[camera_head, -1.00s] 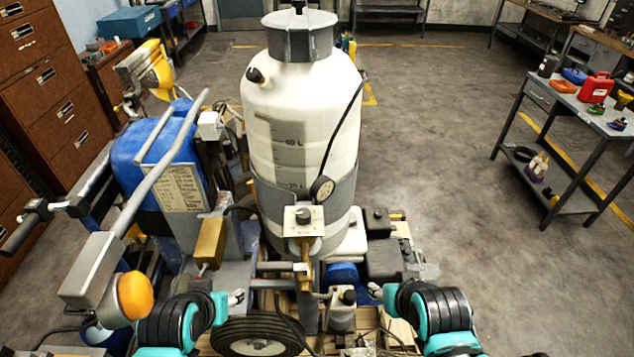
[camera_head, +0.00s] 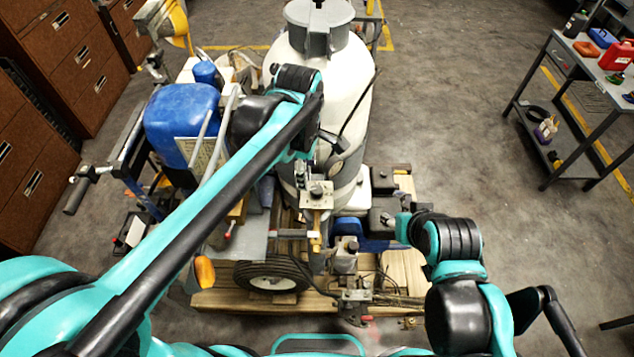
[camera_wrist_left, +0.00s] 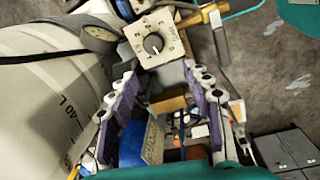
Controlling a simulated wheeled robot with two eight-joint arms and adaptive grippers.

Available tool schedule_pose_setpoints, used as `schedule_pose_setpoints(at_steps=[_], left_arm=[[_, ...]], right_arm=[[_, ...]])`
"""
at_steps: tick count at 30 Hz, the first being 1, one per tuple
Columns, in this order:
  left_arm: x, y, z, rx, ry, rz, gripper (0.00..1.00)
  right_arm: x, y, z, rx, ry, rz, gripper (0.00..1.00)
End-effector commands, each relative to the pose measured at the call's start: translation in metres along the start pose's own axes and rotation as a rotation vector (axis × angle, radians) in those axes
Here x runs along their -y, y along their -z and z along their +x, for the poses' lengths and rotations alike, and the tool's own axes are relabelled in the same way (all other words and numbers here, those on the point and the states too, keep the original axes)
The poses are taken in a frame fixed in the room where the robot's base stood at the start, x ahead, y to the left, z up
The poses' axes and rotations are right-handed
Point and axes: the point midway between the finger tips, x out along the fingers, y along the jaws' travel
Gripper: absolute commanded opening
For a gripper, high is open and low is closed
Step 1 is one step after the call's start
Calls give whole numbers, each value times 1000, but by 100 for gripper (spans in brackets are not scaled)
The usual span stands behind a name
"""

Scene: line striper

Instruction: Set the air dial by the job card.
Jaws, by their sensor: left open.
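The air dial (camera_head: 317,191) is a dark round knob on a pale square plate in front of the white tank. In the left wrist view the dial (camera_wrist_left: 153,44) lies just beyond my left fingertips, with marks around it too small to read surely. My left gripper (camera_wrist_left: 160,77) is open, its purple-padded fingers apart with the dial plate ahead of them, not closed on the knob. In the head view my left arm reaches across to the dial. A printed card (camera_head: 194,151) on the machine is partly hidden by that arm; its text is unreadable. My right gripper is not clearly shown.
The white tank (camera_head: 348,92) stands behind the dial, with a gauge and black hose close by. A blue tank (camera_head: 181,122) is at left and a wheel (camera_head: 272,276) below. A side table (camera_head: 572,95) stands at right, with free floor between.

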Motion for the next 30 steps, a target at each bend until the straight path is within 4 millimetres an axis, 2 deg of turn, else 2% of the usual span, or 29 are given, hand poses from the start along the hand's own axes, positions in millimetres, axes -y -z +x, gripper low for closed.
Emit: schedule_pose_setpoints(at_steps=[3, 8, 21, 30], left_arm=[[-11, -16, 6, -9, 47, -123, 50], [-14, -22, 14, -15, 66, -184, 50], [-10, -20, 77, -15, 64, -183, 50], [-9, -20, 85, -15, 63, -183, 50]], right_arm=[[0, 0, 0, 0, 0, 0, 48], [0, 0, 0, 0, 0, 0, 48], [0, 2, -2, 0, 0, 0, 48], [0, 2, -2, 0, 0, 0, 48]])
